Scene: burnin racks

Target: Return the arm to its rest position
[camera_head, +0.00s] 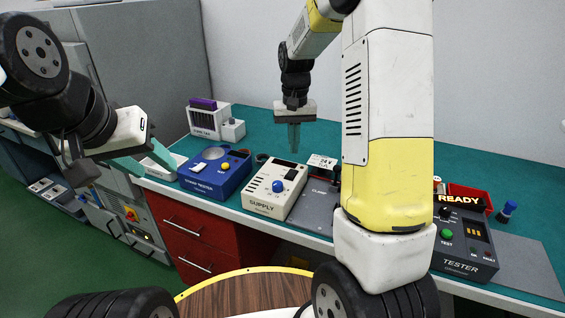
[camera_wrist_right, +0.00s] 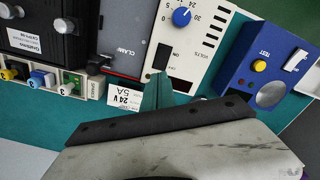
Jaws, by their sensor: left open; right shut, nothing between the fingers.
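My right gripper (camera_head: 293,148) hangs pointing down above the teal bench, behind the cream supply box (camera_head: 275,189). Its teal fingers are together with nothing between them; they also show in the right wrist view (camera_wrist_right: 157,92), near the supply box's edge. My large white and yellow right arm link (camera_head: 388,110) crosses the head view and hides part of the bench. My left gripper (camera_head: 140,163) is at the left, over the bench's front left corner by a small white tray (camera_head: 163,166). It is open, and I see nothing held in it.
A blue tester (camera_head: 214,174) stands left of the supply box, and a dark clamp plate (camera_head: 316,208) right of it. A black tester (camera_head: 465,245) reading READY and a red bin (camera_head: 470,196) stand at the right. A white rack (camera_head: 212,120) stands at the back left.

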